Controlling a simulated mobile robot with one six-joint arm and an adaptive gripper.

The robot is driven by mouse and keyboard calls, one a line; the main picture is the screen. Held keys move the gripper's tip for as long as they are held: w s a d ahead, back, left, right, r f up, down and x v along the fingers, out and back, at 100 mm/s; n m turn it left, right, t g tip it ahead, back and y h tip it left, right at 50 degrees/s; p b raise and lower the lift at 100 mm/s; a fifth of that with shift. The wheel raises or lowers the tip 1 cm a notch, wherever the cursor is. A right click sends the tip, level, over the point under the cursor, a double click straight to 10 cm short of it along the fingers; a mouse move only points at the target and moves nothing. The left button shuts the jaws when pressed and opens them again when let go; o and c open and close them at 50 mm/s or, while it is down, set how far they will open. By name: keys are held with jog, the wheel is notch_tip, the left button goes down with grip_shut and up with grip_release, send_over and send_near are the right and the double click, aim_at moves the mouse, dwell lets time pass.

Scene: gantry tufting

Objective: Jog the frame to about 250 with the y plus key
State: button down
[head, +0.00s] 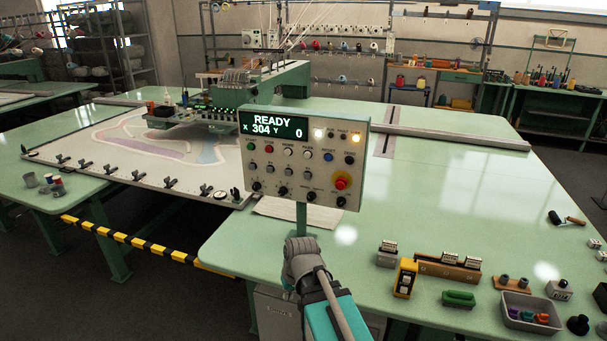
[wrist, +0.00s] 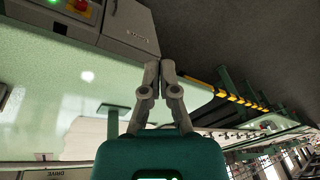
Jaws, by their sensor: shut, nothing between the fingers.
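The control panel (head: 330,165) stands on a post at the front table's edge. Its display (head: 268,125) reads READY, X 304, Y 0. Below are rows of coloured and grey buttons and a red stop button (head: 341,182); the key labels are too small to read, so I cannot tell which is y plus. The tufting frame (head: 228,167) with its white, patterned cloth lies left of the panel. My arm's end shows below the panel, apart from the keys; its fingertips are not clear there. In the wrist view my gripper (wrist: 160,62) is shut and empty.
The tufting head (head: 230,95) stands behind the frame. A yellow-black striped bar (head: 140,243) runs below the table edge. A yellow device (head: 405,278), a green block (head: 458,298) and a grey bin (head: 530,312) stand at right. The table's middle right is clear.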

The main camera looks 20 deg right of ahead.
aim_at(307, 176)
jog(key=w+d+r+m+t+y, duration=0.15)
jog(key=w+r+t, duration=0.35)
jog(key=w, duration=0.6)
jog(key=w+d+r+m+t+y, duration=0.1)
jog(key=w+d+r+t+y, duration=0.1)
jog(key=w+r+t, duration=0.6)
jog(key=w+d+r+m+t+h, duration=0.1)
jog(key=w+d+r+m+h, duration=0.1)
jog(key=w+d, duration=0.4)
jog(key=shift+w+d+r+m+h, duration=0.25)
jog(key=shift+w+d+m+h, duration=0.15)
jog(key=shift+w+m, duration=0.35)
jog(key=shift+w+d, duration=0.1)
jog(key=shift+w, duration=0.05)
jog(key=shift+w+d, duration=0.8)
jog(key=shift+w, duration=0.35)
jog(key=shift+w+d, duration=0.85)
jog(key=shift+w, duration=0.25)
jog(key=shift+w+d, duration=0.8)
jog(key=shift+w, duration=0.35)
